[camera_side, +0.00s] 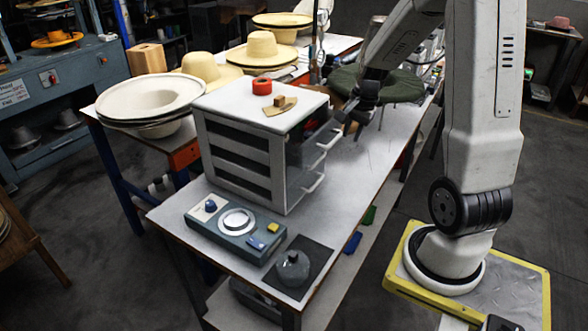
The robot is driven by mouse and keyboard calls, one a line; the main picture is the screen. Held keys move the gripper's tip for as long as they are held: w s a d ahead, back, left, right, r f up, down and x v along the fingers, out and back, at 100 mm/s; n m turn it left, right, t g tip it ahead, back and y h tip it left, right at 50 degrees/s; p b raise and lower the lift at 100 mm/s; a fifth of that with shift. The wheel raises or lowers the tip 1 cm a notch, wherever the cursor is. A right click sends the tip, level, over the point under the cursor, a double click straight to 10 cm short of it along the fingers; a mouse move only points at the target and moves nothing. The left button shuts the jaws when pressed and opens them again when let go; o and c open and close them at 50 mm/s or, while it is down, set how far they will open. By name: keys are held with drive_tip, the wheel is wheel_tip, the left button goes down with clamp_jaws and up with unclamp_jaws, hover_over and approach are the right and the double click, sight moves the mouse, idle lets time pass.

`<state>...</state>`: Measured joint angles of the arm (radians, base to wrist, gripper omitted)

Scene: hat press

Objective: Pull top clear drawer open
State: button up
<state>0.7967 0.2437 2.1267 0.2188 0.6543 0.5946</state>
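A white drawer cabinet (240,110) stands on the long table, with its drawer side facing right. The clear top drawer (318,127) is see-through and dark, and appears to stick out a little at the upper right of the cabinet. Pale bar handles show on that side, one higher (330,141) and one lower (314,184). My gripper (349,119) points down and left, right beside the top drawer's outer end. Its dark fingers blend with the drawer, so their gap and any contact with a handle cannot be made out.
A control box (236,222) and a grey knobbed weight (293,268) lie in front. Hats (262,48) and a dark green round cushion (400,88) are behind.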

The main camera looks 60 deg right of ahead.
wheel_tip(320, 180, up, 11)
drive_tip(key=s, duration=0.1)
drive_tip(key=d+n+t+h, duration=0.7)
drive_tip(key=d+n, duration=0.3)
drive_tip(key=n, duration=1)
drive_tip(key=shift+w+d+n+h, duration=0.2)
drive_tip(key=shift+w+n+h, duration=0.15)
drive_tip(key=shift+h, duration=0.25)
idle(0.3)
idle(0.3)
